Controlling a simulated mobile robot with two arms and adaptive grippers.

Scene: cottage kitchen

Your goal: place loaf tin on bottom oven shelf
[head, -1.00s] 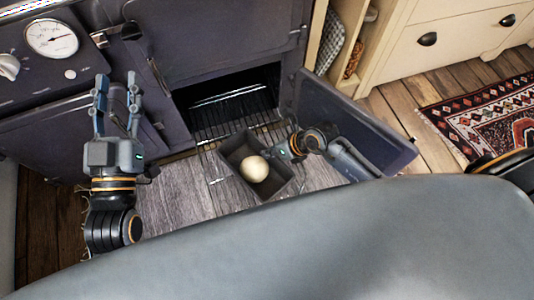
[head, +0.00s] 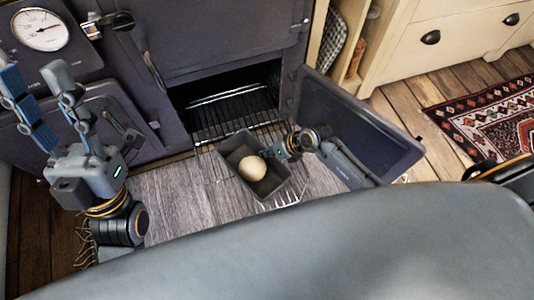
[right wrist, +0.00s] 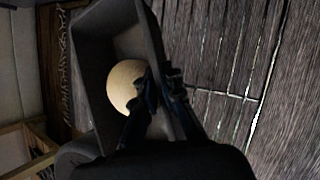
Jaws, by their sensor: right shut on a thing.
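The dark loaf tin (head: 229,158) holds a round pale dough ball (head: 252,168). It is in front of the open lower oven, over or on a wire shelf (head: 240,133) that sticks out of the opening; contact cannot be told. My right gripper (head: 291,146) is shut on the tin's right wall. In the right wrist view, the fingers (right wrist: 155,95) reach the wall of the tin (right wrist: 95,50), beside the dough ball (right wrist: 124,86). My left gripper (head: 48,95) is open and empty, at the left in front of the stove.
The oven door (head: 360,125) stands open to the right of the opening. A cream cabinet (head: 450,45) and a patterned rug (head: 490,115) lie further right. A grey mat (head: 180,195) covers the floor before the stove.

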